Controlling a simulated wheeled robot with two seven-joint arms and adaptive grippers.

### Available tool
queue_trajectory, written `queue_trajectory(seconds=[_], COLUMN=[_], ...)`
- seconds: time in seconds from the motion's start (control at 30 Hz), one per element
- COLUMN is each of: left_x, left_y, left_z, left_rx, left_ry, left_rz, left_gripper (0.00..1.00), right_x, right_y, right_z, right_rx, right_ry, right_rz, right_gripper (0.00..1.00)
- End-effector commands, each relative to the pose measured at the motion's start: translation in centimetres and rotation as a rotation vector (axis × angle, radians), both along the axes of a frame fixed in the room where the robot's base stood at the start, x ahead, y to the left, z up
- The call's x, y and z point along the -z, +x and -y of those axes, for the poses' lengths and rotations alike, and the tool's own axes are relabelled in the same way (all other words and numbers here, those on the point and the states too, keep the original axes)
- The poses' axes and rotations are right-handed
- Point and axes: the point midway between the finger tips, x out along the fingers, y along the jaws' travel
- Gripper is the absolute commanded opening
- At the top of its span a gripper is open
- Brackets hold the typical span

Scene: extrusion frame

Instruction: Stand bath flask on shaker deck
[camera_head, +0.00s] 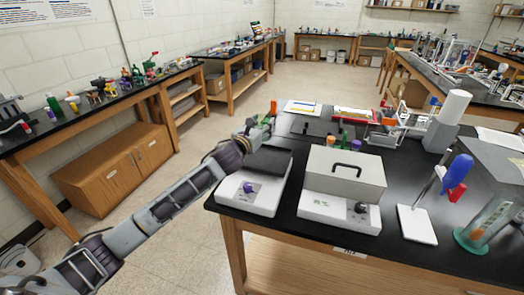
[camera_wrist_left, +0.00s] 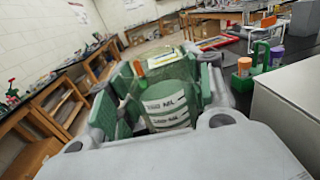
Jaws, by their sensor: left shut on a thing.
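My left gripper (camera_head: 264,122) is just beyond the far left edge of the shaker's dark deck (camera_head: 268,161). The shaker is a low white unit (camera_head: 250,195) with a purple knob, at the table's front left corner. In the left wrist view my left gripper (camera_wrist_left: 165,95) is shut around a clear flask (camera_wrist_left: 166,108) with white marking bands and a greenish tint. The flask is mostly hidden behind the gripper in the head view. The deck looks bare. The water bath (camera_head: 342,185) stands right of the shaker, its grey lid (camera_head: 345,168) on. My right gripper is out of view.
A rack with coloured caps (camera_head: 350,143) stands behind the bath; it also shows in the left wrist view (camera_wrist_left: 258,70). A white stand with a blue-topped tool (camera_head: 418,222) and a glass cylinder (camera_head: 490,222) are at right.

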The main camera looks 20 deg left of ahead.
Motion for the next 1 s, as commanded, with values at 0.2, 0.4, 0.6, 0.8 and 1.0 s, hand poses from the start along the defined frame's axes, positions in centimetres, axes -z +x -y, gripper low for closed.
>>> queue_trajectory(seconds=[0.2, 0.4, 0.6, 0.8, 1.0], left_x=[2.8, 4.7, 5.2, 5.2, 5.9], left_y=[0.0, 0.0, 0.0, 0.0, 0.0], left_z=[0.1, 0.0, 0.0, 0.0, 0.0], left_rx=[0.0, 0.0, 0.0, 0.0, -0.001], left_ry=[-0.004, -0.003, -0.002, -0.002, -0.004], left_rz=[-0.004, -0.002, 0.0, 0.0, -0.003], left_gripper=[0.25, 0.25, 0.25, 0.25, 0.25], right_x=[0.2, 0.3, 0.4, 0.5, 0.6], right_y=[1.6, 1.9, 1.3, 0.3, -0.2], right_z=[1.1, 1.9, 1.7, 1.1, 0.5], right_rx=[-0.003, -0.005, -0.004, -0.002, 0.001], right_ry=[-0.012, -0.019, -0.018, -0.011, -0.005], right_rz=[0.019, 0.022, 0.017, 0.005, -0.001], right_gripper=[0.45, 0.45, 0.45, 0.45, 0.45])
